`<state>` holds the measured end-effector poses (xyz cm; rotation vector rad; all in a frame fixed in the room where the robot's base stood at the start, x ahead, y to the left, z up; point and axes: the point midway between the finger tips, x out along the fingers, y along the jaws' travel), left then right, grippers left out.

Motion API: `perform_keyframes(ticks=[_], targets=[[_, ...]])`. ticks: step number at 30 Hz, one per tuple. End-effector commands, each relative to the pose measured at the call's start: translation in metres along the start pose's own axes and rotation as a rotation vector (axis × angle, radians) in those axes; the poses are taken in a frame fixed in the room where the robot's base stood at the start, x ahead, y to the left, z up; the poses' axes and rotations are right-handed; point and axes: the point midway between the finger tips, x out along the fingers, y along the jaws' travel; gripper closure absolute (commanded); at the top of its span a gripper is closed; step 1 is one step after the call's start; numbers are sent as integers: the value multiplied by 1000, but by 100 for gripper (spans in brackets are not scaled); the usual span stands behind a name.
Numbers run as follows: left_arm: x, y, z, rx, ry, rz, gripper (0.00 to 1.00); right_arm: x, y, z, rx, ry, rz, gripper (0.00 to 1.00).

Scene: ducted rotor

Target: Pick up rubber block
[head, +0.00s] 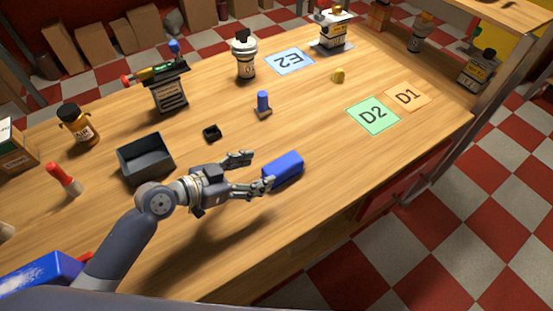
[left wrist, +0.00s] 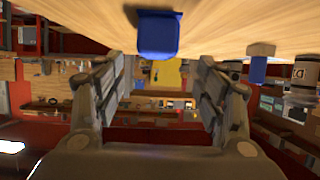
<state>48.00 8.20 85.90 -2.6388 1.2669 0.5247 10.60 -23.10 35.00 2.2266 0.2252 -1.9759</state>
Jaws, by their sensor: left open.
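A blue block (head: 283,170), which I take to be the rubber block, lies on the wooden table near its front edge. My left gripper (head: 256,173) is open and low over the table, just left of the block, with its fingers pointing toward it. In the left wrist view, the blue block (left wrist: 158,36) shows at the top centre against the table. The left fingers (left wrist: 162,85) are spread wide there, with nothing between them. My right gripper does not show.
A dark open bin (head: 146,158), a small black part (head: 212,133) and a blue upright piece (head: 263,105) stand behind the gripper. Green D2 (head: 373,115) and orange D1 (head: 407,96) mats lie right. The table right of the block is clear.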

Motion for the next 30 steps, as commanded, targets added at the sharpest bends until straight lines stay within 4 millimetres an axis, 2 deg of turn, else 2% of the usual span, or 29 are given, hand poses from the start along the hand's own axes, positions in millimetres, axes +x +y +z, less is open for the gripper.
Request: perform_keyframes(ticks=[1,3,7,11,18,20,24,30], targets=[[9,1,-3,-3,3,2,35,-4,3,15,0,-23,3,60],[20,0,-3,-2,3,1,35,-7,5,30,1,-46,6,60],[36,1,-2,0,2,1,35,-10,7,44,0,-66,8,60],[43,1,-2,0,0,1,35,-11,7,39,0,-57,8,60],[74,3,-4,-3,2,2,35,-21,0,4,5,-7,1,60],[82,2,-2,-1,2,0,35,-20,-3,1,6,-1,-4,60],[92,2,-1,1,-1,0,35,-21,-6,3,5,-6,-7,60],[93,2,0,2,-1,0,35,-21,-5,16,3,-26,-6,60]])
